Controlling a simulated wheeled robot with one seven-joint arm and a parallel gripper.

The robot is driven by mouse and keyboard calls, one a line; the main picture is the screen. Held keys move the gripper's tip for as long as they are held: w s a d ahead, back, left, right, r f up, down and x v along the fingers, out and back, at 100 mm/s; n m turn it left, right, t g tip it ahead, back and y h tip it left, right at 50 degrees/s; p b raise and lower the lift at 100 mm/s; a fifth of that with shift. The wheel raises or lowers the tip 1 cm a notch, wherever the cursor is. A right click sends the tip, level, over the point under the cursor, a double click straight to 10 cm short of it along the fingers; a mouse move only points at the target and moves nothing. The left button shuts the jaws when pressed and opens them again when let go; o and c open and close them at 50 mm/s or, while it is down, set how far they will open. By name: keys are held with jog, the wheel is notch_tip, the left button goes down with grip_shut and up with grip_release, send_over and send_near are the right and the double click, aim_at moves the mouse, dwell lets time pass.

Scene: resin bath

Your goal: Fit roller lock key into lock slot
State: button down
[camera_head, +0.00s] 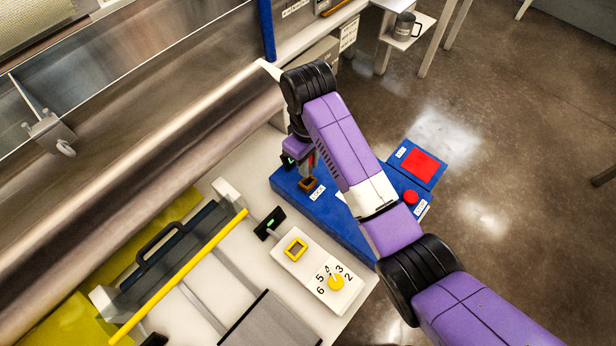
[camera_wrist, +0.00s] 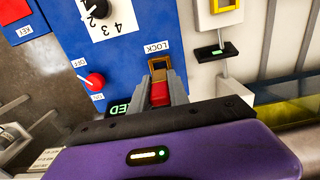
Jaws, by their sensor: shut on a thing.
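My gripper (camera_wrist: 160,88) is shut on the red roller lock key (camera_wrist: 159,95), which shows between its two fingers in the wrist view. Just beyond the fingertips is the lock slot (camera_wrist: 160,64), an opening with a brown frame beside the word LOCK on a blue panel. The key lines up roughly with the slot in this view. I cannot tell whether its tip touches the slot; its far end is hidden. In the head view my gripper (camera_head: 299,160) hangs close above the blue panel, beside the brown-framed lock slot (camera_head: 308,184).
The blue panel (camera_head: 340,222) carries a red knob (camera_wrist: 95,82) with OFF marking, a black dial (camera_wrist: 97,8) and a red square (camera_head: 420,165). A large metal roller (camera_head: 150,150) lies left.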

jog(key=shift+f, duration=2.9)
jog(key=shift+f, duration=0.15)
jog(key=c, duration=1.3)
grip_release()
jog(key=shift+o, duration=0.2)
notch_tip(320, 180, up, 11)
jog(key=shift+f, duration=0.1)
jog(key=shift+r+p, duration=0.8)
jog(key=shift+p, duration=0.05)
